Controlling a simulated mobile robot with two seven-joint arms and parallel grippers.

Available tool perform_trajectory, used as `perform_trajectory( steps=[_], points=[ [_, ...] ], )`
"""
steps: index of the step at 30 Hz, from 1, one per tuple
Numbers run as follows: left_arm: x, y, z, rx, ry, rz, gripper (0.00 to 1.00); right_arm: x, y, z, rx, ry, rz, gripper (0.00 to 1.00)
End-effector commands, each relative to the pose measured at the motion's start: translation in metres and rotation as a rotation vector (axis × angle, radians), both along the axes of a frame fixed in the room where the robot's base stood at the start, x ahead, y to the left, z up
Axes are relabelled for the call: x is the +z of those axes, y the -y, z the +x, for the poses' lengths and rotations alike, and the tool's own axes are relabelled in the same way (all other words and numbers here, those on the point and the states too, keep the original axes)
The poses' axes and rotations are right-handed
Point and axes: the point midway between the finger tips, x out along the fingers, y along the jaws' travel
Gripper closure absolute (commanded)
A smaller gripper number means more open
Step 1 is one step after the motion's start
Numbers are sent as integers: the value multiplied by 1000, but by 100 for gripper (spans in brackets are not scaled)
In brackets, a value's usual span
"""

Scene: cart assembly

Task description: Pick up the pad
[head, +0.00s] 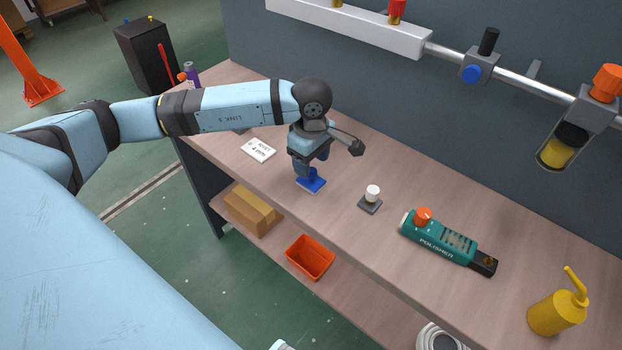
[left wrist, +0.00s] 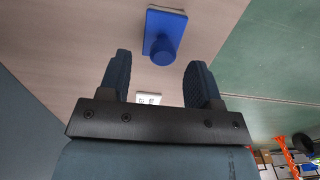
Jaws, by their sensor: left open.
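The pad, a blue rectangular block with a round blue knob and a pale underside, lies on the workbench in the head view (head: 313,182). It also shows in the left wrist view (left wrist: 154,20), just past the fingertips. My left gripper (head: 306,170) points down over the pad and partly hides it. In the left wrist view my left gripper (left wrist: 158,62) is open, with the knob close to the gap between its two dark fingertips. Neither finger visibly touches the knob. My right gripper is not in view.
A grey block with a white knob (head: 371,198) sits right of the pad, then a teal polisher (head: 438,241) and a yellow bottle (head: 557,312). A white card (head: 258,149) lies to the left. An orange bin (head: 310,257) and a cardboard box (head: 253,209) are on the lower shelf.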

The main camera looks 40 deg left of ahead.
Motion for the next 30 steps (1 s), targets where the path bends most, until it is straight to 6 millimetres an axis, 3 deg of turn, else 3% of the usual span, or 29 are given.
perform_trajectory(
  steps=[7,15,20,30],
  points=[
    [-37,2,-4,0,-3,-1,42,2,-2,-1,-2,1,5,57],
    [-43,1,-3,0,-1,-1,42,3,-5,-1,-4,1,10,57],
    [-42,1,-3,0,-1,-1,76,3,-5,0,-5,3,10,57],
    [-39,1,-3,0,0,-1,77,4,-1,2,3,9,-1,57]
  ],
)
